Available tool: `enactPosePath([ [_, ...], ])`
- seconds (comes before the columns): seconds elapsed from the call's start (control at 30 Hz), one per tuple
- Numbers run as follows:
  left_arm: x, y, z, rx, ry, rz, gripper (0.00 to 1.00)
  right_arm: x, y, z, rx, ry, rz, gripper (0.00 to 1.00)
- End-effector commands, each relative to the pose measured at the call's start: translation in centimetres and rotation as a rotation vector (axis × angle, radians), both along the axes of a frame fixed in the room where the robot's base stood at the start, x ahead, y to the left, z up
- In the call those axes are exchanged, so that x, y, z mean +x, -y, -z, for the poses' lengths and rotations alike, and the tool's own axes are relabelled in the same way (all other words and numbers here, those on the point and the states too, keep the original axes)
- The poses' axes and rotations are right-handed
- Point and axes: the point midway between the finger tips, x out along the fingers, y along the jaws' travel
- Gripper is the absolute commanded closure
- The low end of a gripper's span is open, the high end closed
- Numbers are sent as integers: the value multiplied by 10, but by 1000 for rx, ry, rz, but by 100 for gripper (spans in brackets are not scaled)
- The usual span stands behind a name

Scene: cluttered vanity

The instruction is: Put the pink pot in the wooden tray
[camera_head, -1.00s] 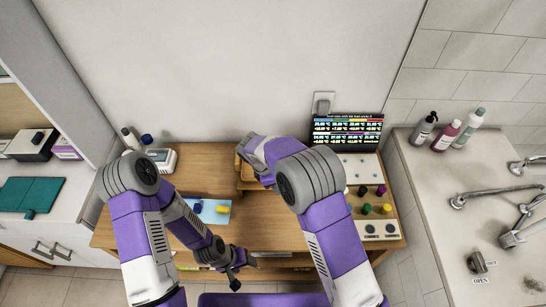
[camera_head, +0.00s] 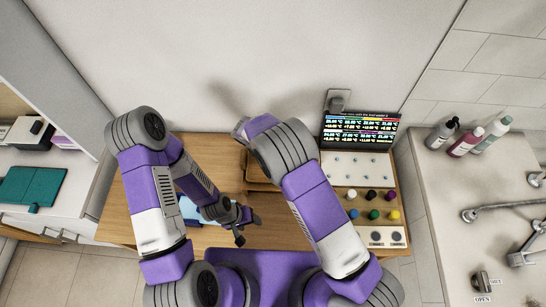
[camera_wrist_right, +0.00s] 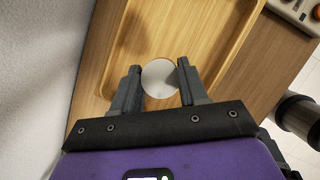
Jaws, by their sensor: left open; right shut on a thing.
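The wooden tray (camera_wrist_right: 110,50) lies below my right gripper (camera_wrist_right: 157,82) in the right wrist view. In the head view only a bit of the tray (camera_head: 252,173) shows beside my right arm. My right gripper is shut on a round, pale-topped thing, apparently the pink pot (camera_wrist_right: 159,78); no pink shows from above. The pot is over the tray's floor, but I cannot tell whether it touches it. In the head view my right gripper is hidden behind its arm. My left gripper (camera_head: 245,226) is open and empty over the front of the wooden table.
A panel with several coloured knobs (camera_head: 371,205) and a lit screen (camera_head: 359,129) stand at the table's right. A blue sheet (camera_head: 190,208) lies partly under my left arm. A wall stands close behind the table. Bottles (camera_head: 467,141) stand on the right counter.

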Motion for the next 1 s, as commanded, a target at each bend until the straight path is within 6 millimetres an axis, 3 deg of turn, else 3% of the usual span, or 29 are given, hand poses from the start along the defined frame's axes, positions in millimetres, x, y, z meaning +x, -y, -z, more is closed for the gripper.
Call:
enactPosePath([
  [0.4, 0, 0, -4, 0, 1, 0, 40, 0, 1, 48, -1, 0, 1, 86],
  [0.8, 0, 0, 0, 0, 1, 0, 40, 0, 1, 55, 1, 0, 3, 86],
  [0.83, 0, 0, 0, 0, 1, 0, 40, 0, 0, 55, 1, 0, 2, 56],
  [1.0, 0, 0, -1, 0, 1, 0, 40, 0, 0, 53, 0, 1, 2, 32],
])
